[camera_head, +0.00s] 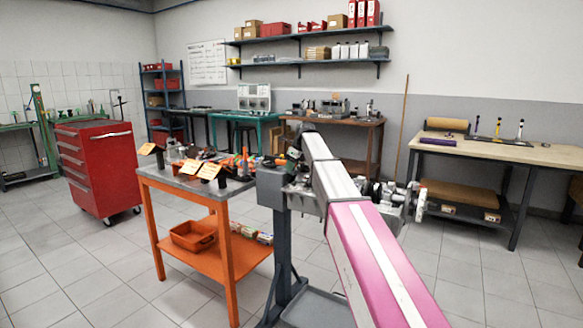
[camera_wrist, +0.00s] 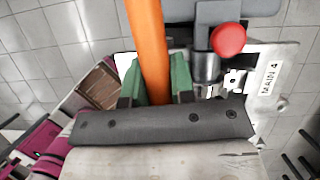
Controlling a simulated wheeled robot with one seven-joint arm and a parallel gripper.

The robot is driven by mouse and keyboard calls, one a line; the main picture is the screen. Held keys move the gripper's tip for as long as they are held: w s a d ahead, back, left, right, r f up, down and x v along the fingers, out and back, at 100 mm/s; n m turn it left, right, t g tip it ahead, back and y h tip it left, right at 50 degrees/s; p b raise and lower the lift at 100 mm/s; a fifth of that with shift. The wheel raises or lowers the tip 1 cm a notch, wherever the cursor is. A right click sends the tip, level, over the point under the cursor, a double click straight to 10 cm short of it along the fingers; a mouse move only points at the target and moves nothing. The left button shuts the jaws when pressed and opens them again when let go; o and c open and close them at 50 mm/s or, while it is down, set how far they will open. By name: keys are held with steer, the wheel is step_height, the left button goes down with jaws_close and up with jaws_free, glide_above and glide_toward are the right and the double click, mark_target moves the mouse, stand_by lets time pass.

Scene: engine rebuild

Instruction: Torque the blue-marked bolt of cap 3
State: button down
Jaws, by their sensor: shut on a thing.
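In the wrist view my gripper (camera_wrist: 157,78) has its green fingers shut on a long orange bar (camera_wrist: 147,35), seemingly a tool handle. The bar runs up out of the picture, so its working end is hidden. To the right, a metal plate (camera_wrist: 283,88) carries a "MAIN 4" label, with a red knob (camera_wrist: 227,40) beside it. In the head view my arm covers the middle of the grey engine stand (camera_head: 283,235), and metal engine parts (camera_head: 392,196) show right of it. I cannot make out cap 3 or its blue-marked bolt, and my gripper is hidden there.
An orange cart (camera_head: 228,268) with tools and orange signs on top stands left of the stand. A red tool cabinet (camera_head: 103,165) is farther left. A workbench (camera_head: 500,150) stands at the right. Tiled floor is free in front of the cart and right of my arm.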

steer(key=shift+w+d+r+m+t, duration=0.1)
steer(key=shift+w+d+m+t, duration=0.1)
steer(key=shift+w+d+m, duration=0.4)
steer(key=shift+w+d+m+t, duration=0.2)
steer(key=shift+w+d+m, duration=0.15)
steer(key=shift+w, duration=0.4)
stand_by(2.9)
steer(key=shift+s+a+n+g, duration=0.2)
steer(key=shift+s+a+n, duration=0.25)
steer(key=shift+s, duration=0.25)
steer(key=shift+s+a+n+g, duration=0.2)
steer(key=shift+s+a+n, duration=0.25)
steer(key=shift+s, duration=0.2)
steer(key=shift+s+a+n+g, duration=0.2)
steer(key=shift+s+a+n, duration=0.15)
steer(key=shift+s+n, duration=0.3)
stand_by(1.7)
